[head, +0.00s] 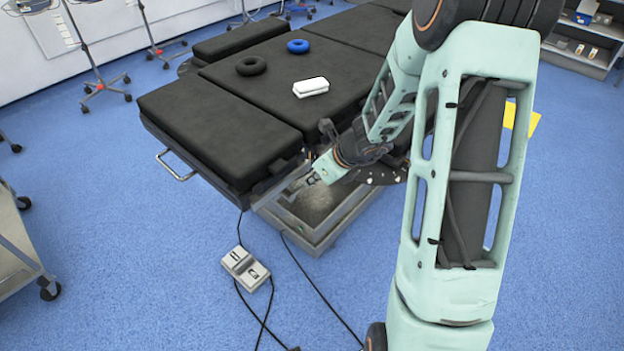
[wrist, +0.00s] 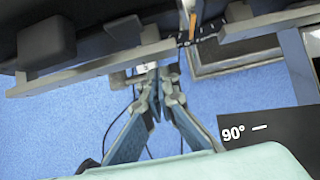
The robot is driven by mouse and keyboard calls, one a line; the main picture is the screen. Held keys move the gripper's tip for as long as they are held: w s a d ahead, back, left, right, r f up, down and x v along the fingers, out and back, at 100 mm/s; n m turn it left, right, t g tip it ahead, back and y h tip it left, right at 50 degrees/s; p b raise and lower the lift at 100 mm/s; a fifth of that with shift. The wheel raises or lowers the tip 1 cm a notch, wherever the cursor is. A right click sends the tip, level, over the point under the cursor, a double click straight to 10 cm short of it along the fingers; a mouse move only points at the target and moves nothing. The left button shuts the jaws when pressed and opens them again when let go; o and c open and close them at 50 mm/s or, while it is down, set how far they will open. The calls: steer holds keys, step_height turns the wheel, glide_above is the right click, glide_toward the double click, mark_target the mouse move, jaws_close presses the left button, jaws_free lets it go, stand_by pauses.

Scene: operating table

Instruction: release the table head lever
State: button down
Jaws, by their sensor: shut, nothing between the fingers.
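The operating table has black pads (head: 215,130) and fills the upper middle of the head view. My gripper (head: 312,180) is beside the near end of the table, low by its side rail and above the metal base. In the wrist view, my gripper (wrist: 157,72) has its fingertips together, with nothing seen between them, just below the metal rail (wrist: 100,66). A small dark part with an orange strip (wrist: 192,24) is above and right of the fingertips. I cannot tell whether it is the head lever, and no lever shows clearly in the head view.
A metal loop handle (head: 175,166) sticks out at the table's left end. A foot pedal (head: 245,267) with cables lies on the floor. A black ring (head: 251,66), a blue ring (head: 298,46) and a white folded cloth (head: 311,87) lie on the pads.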

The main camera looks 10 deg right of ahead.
steer(key=shift+r+p, duration=0.1)
steer(key=shift+p, duration=0.25)
steer(key=f, duration=0.1)
steer(key=f+g+y+p, duration=0.1)
steer(key=shift+w+d+f, duration=0.25)
steer(key=shift+d+f, duration=0.1)
steer(key=shift+r, duration=0.15)
steer(key=shift+r+p, duration=0.7)
steer(key=shift+p, duration=0.15)
